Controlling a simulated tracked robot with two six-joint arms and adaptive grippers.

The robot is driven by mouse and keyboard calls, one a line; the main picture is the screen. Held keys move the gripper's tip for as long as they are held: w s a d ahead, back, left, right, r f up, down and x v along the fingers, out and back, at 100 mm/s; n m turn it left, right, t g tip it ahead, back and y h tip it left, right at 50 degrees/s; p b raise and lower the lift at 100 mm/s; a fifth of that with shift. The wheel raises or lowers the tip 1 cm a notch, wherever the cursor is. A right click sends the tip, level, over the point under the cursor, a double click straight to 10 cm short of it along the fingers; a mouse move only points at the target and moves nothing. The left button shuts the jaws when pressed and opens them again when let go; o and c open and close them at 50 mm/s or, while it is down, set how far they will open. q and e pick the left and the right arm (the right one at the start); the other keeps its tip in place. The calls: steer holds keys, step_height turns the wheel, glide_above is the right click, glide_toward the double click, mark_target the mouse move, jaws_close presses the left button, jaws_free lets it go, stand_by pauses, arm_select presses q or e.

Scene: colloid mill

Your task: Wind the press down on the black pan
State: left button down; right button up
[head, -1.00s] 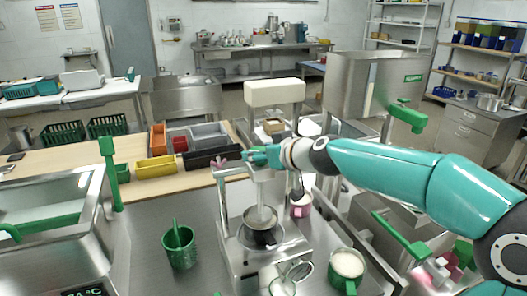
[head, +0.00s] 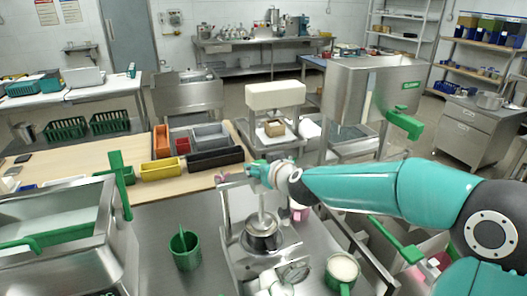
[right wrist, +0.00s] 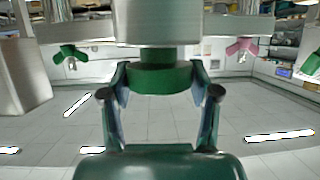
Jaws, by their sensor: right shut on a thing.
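The press (head: 228,205) is a metal frame with a pale vertical spindle (head: 262,204) at the middle of the head view. A round metal plate at the spindle's foot sits at the mouth of the dark pan (head: 262,242); I cannot tell whether it touches the pan's contents. My right gripper (head: 262,174) is at the top of the press. In the right wrist view, the gripper's two fingers (right wrist: 160,98) are closed around a green round hub (right wrist: 160,78) below a metal cylinder. My left gripper is not in view.
A green mug (head: 185,250) stands left of the press, and a green-handled cup (head: 342,268) with pale contents stands right. A round gauge (head: 294,272) is at the press's front. Coloured bins (head: 200,145) lie on the wooden bench behind.

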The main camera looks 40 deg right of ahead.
steer(key=shift+r+m+h+p, duration=0.3)
steer(key=shift+r+p, duration=0.1)
steer(key=shift+w+f+m+h, duration=0.1)
steer(key=shift+f+m+h, duration=0.05)
steer(key=shift+m+h, duration=0.5)
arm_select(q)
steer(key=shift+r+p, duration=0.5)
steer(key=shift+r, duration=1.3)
arm_select(e)
steer(key=shift+m+g+h, duration=0.6)
steer(key=shift+m+h, duration=0.25)
steer(key=shift+h, duration=0.2)
steer(key=shift+d, duration=0.1)
steer(key=o, duration=1.2)
steer(key=shift+f, duration=0.15)
steer(key=shift+c, duration=0.2)
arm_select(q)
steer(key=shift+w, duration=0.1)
arm_select(e)
steer(key=v, duration=1.2)
